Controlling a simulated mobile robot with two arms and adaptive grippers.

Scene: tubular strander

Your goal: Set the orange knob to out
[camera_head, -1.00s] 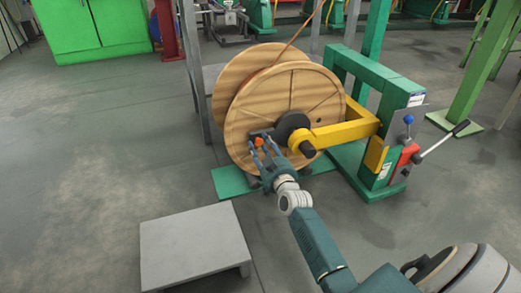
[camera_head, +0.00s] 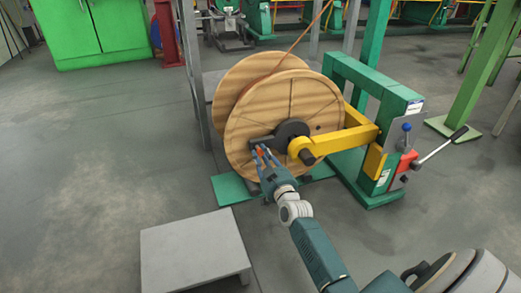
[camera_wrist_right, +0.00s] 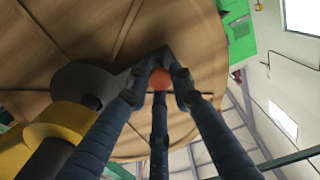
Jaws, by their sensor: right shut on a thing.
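The orange knob (camera_head: 259,151) is at the near face of the wooden spool (camera_head: 315,108), on a dark grey arm beside the hub (camera_head: 292,131). My right gripper (camera_head: 258,154) is shut on the knob. In the right wrist view the knob (camera_wrist_right: 159,78) sits between the fingertips of my right gripper (camera_wrist_right: 160,85), which partly cover it. My left gripper is in neither view.
A yellow arm (camera_head: 345,141) runs from the hub to the green stand (camera_head: 368,88). A low grey platform (camera_head: 193,250) stands at the front. Floor at left is clear.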

